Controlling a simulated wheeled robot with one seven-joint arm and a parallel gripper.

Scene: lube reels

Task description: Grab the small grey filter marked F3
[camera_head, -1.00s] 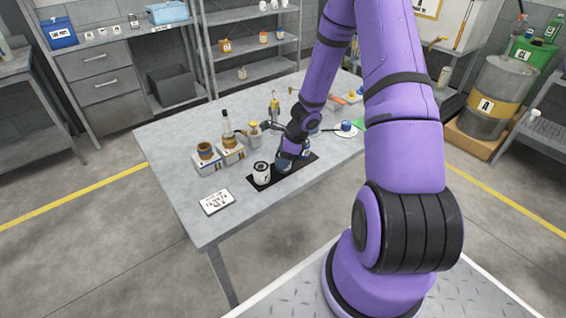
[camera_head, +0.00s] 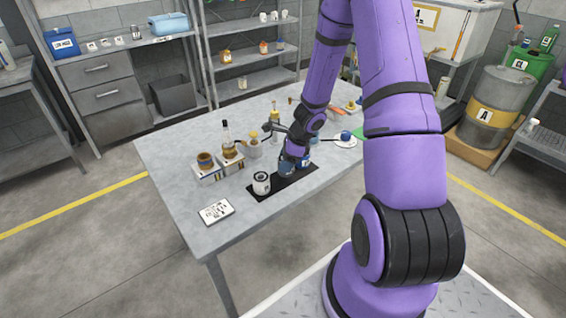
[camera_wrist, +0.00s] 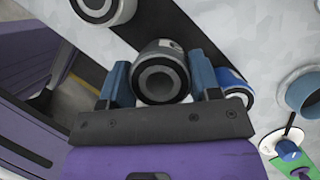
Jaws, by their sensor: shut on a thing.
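A small grey filter (camera_wrist: 160,72) with a dark ring and round hole in its end sits between the two blue-grey fingers of my gripper (camera_wrist: 161,88) in the wrist view. The fingers are shut on its sides. In the head view my gripper (camera_head: 287,170) is low over the black mat (camera_head: 262,190), and my arm hides much of the filter there. No F3 marking is readable. A blue filter (camera_wrist: 236,84) is close by the right finger in the wrist view.
White boxes with jars (camera_head: 207,170) stand at the left of the table, with a small white sign (camera_head: 216,211) nearer the front edge. A saucer with a blue thing (camera_head: 346,137) lies to the right. The table's front left is mostly clear.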

